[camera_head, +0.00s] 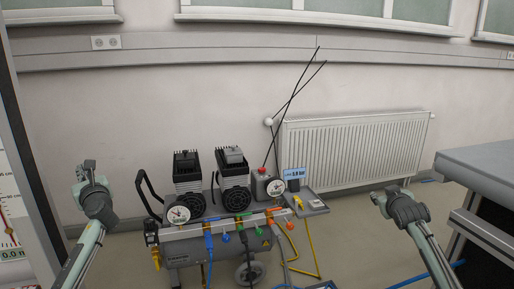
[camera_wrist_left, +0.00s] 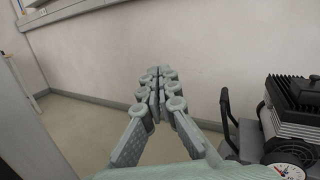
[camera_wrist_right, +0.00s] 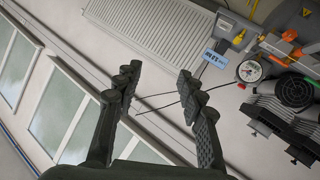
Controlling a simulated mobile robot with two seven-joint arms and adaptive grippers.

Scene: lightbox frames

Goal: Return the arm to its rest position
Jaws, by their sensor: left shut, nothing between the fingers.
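My left gripper (camera_head: 88,170) is raised at the left of the head view, apart from the compressor. In the left wrist view its fingers (camera_wrist_left: 157,75) meet, shut and empty. My right gripper (camera_head: 391,192) is raised at the right of the head view, in front of the radiator's right end. In the right wrist view its fingers (camera_wrist_right: 158,75) stand wide apart with nothing between them.
A compressor (camera_head: 205,252) with two motors, gauges and coloured valves stands in the middle. A radiator (camera_head: 355,150) hangs on the wall behind. A grey bench (camera_head: 485,165) stands at the right. A cabinet edge (camera_head: 30,150) is close at the left.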

